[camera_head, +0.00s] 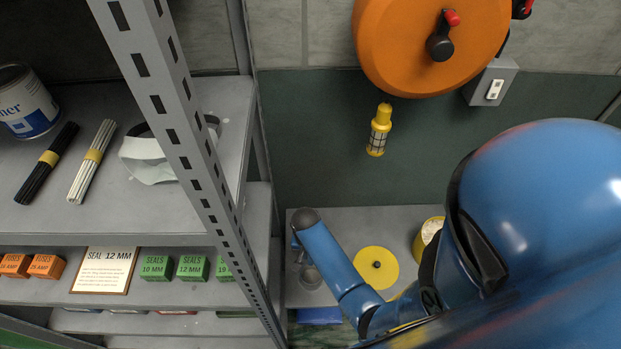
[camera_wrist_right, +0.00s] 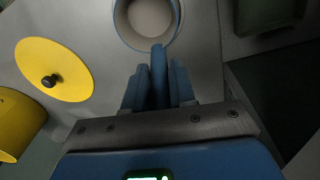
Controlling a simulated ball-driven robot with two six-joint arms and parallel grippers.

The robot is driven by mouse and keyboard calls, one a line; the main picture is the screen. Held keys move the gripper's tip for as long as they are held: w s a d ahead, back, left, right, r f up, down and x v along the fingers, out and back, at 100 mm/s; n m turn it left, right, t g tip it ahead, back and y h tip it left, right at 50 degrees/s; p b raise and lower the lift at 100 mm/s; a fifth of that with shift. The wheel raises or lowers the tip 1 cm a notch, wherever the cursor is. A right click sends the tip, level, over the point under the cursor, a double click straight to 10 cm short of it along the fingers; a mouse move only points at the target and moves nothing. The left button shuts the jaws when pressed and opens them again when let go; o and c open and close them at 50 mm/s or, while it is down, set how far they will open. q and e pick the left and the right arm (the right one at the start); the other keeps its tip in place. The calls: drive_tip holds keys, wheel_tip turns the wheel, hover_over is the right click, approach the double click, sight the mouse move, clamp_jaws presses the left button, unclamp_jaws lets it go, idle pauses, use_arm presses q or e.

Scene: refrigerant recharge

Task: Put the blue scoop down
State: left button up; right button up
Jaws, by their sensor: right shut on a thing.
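My right gripper (camera_wrist_right: 157,88) is shut on the blue scoop (camera_wrist_right: 158,62), with its blue handle standing between the two blue fingers in the right wrist view. The handle's far end overlaps a round, pale cup-like form (camera_wrist_right: 148,18) with a blue edge. I cannot tell whether this is the scoop's own bowl or a separate vessel. In the head view my right arm reaches down over the grey bench; its gripper and the scoop are mostly hidden there. My left gripper is in neither view.
A yellow lid (camera_head: 377,267) with a black knob lies on the grey bench (camera_head: 340,222); it also shows in the wrist view (camera_wrist_right: 53,68). A yellow tub (camera_head: 421,245) stands right of it. A metal shelf upright (camera_head: 190,130) borders the bench on the left.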

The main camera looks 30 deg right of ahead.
drive_tip(key=shift+f, duration=0.3)
drive_tip(key=o, duration=0.9)
drive_tip(key=shift+r, duration=0.1)
drive_tip(key=shift+r, duration=0.15)
wheel_tip(320, 180, up, 11)
drive_tip(key=s+a+r+n+t, duration=0.1)
drive_tip(key=s+r+n+t, duration=0.1)
drive_tip(key=s+r+t, duration=0.2)
drive_tip(key=s+a+r+n+t, duration=0.1)
drive_tip(key=s+r+n+t, duration=0.2)
drive_tip(key=r+t, duration=0.4)
drive_tip(key=s+a+r+n+t, duration=0.2)
drive_tip(key=s+r+n+t, duration=0.1)
drive_tip(key=s+r+t, duration=0.3)
drive_tip(key=shift+s+r+t+y, duration=0.1)
drive_tip(key=shift+r+t+y, duration=0.2)
drive_tip(key=shift+t+y, duration=0.15)
